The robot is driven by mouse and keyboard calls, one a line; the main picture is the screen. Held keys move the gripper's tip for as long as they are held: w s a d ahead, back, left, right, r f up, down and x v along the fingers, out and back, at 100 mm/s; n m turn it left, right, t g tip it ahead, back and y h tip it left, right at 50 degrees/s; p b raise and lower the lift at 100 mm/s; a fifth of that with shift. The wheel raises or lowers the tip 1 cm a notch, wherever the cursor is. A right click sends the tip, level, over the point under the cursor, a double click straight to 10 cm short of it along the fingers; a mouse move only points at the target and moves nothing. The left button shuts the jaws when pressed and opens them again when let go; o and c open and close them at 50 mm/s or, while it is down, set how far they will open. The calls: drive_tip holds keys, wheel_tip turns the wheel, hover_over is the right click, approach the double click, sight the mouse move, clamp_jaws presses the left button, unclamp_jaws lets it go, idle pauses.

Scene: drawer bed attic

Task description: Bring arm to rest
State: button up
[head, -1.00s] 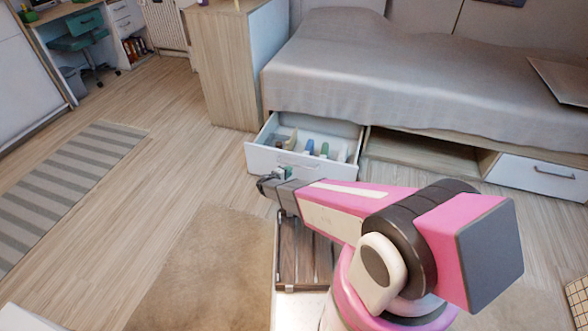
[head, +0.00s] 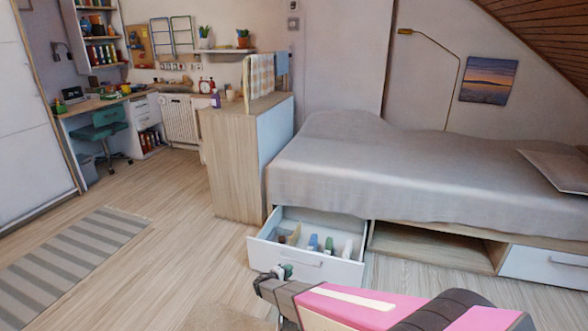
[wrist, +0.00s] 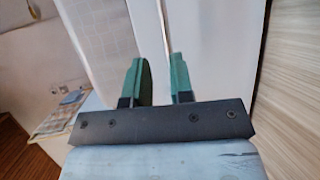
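My pink and white arm reaches forward from the bottom right in the head view. My gripper (head: 284,272) is at its end, near the front of the open drawer (head: 307,268) under the bed. In the wrist view my gripper (wrist: 161,77) shows two green fingers apart with nothing between them. Whether it touches the drawer front cannot be told from the head view. Several small items stand in the drawer, among them a blue one (head: 313,242) and a white one (head: 347,249).
The bed (head: 400,165) has an open compartment (head: 440,244) and a closed drawer (head: 545,268) below. A wooden cabinet (head: 235,165) stands left of it. A striped rug (head: 75,262) lies on the left. The wooden floor between is clear. A desk chair (head: 105,125) is farther back.

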drive_tip(key=s+d+r+m+g+y, duration=0.1)
drive_tip(key=s+d+r+m+g, duration=0.3)
drive_tip(key=d+r, duration=0.5)
drive_tip(key=s+d+r+m+g+y, duration=0.1)
drive_tip(key=s+d+r+m+g, duration=0.3)
drive_tip(key=d+r, duration=0.45)
drive_tip(key=s+d+r+m+g+y, duration=0.1)
drive_tip(key=s+d+r+y, duration=0.1)
drive_tip(key=s+r+y, duration=0.2)
drive_tip(key=s+d+r+m+g+y, duration=0.1)
drive_tip(key=s+d+r+g+y, duration=0.1)
drive_tip(key=s+r, duration=0.7)
wheel_tip(320, 180, up, 2)
drive_tip(key=d+y, duration=0.1)
drive_tip(key=y, duration=0.1)
drive_tip(key=shift+s+y, duration=0.15)
drive_tip(key=shift+y, duration=0.15)
drive_tip(key=shift+d, duration=0.1)
